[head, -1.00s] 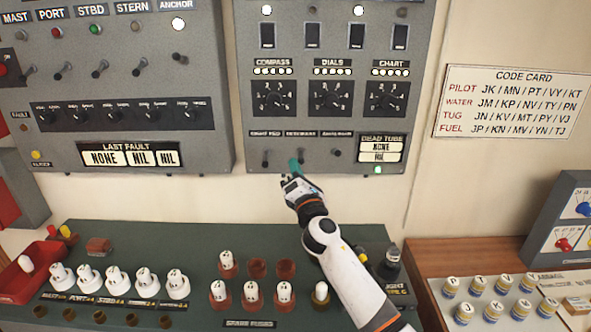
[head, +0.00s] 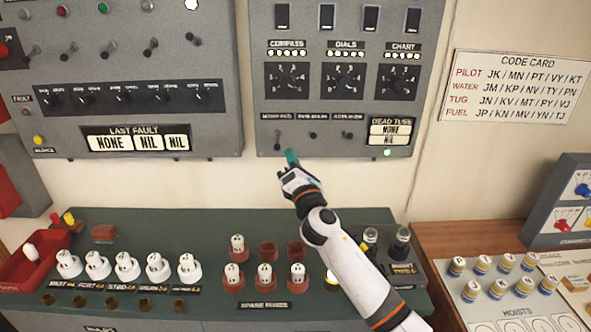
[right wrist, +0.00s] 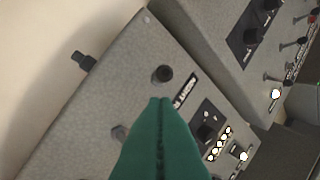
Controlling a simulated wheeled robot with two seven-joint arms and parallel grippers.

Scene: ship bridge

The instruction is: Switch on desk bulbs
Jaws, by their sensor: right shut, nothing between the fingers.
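In the head view, the grey right-hand wall panel (head: 400,150) carries a row of small toggle switches along its lower edge. The left switch (head: 277,141) has its lever hanging down. The middle switch (head: 313,135) and right switch (head: 347,134) show as short dark stubs. Their labels are too blurred to read, so I cannot tell which one is for the desk bulbs. My right gripper (head: 291,158), with teal fingertips, is shut and empty just below the switches, near the panel's bottom edge. Its shut fingers (right wrist: 163,130) also fill the lower middle of the right wrist view. My left gripper is out of view.
Another grey panel (head: 215,148) with levers and knobs hangs to the left. Below is a dark green desk (head: 210,225) with white fuses (head: 98,266) and a red tray (head: 20,275). A wooden desk (head: 450,240) with several blue-ringed pieces is at right. A code card (head: 509,87) hangs above.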

